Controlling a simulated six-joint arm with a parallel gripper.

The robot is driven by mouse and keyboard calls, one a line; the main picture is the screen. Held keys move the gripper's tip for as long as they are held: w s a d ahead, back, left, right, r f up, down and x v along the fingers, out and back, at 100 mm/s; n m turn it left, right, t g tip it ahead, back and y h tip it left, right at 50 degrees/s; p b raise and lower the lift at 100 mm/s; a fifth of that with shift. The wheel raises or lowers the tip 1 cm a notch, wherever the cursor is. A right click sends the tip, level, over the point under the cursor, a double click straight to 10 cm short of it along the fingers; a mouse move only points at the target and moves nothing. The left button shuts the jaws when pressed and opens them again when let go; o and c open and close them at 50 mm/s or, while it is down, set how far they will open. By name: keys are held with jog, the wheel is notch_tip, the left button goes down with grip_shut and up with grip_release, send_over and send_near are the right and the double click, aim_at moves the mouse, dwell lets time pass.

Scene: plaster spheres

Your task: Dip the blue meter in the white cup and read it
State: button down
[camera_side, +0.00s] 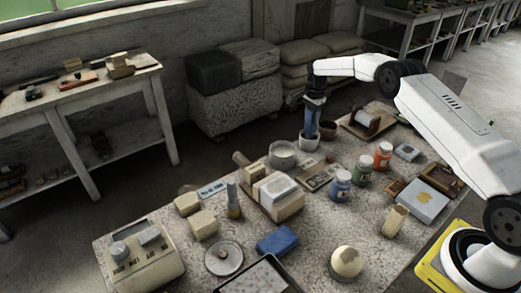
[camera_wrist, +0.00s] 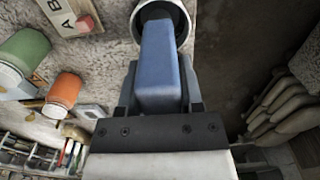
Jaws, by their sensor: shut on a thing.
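The blue meter (camera_side: 312,120) is upright in my gripper (camera_side: 315,98), which is shut on its upper part. In the wrist view the meter (camera_wrist: 160,60) lies between the two fingers of my gripper (camera_wrist: 160,90). The white cup (camera_side: 309,143) stands on the table at its far side, directly below the meter. The meter's lower end appears to be inside the cup's opening; how deep it reaches is hidden. The cup's rim (camera_wrist: 184,14) shows around the meter's far end in the wrist view. No reading on the meter is visible.
A dark brown pot (camera_side: 328,131) stands close beside the cup on the right. A grey bowl (camera_side: 282,155) is at its left, and a lettered board (camera_side: 320,176) lies in front. Blue, green and orange jars (camera_side: 383,156) stand to the right.

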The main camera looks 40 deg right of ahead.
jog(key=shift+f, duration=0.65)
dwell(1.8)
jog(key=shift+r, duration=0.1)
jog(key=shift+r, duration=3.55)
jog(key=shift+s+d+r, duration=0.35)
jog(key=shift+s+d, duration=0.05)
jog(key=shift+s, duration=0.2)
jog(key=s+d+r, duration=0.1)
jog(key=s+r, duration=0.1)
jog(key=s, duration=0.8)
jog(key=s+d+r, duration=0.1)
jog(key=s+r, duration=0.2)
jog(key=s, duration=0.8)
jog(key=shift+s, duration=0.25)
jog(key=shift+w+d, duration=0.1)
jog(key=shift+d, duration=0.05)
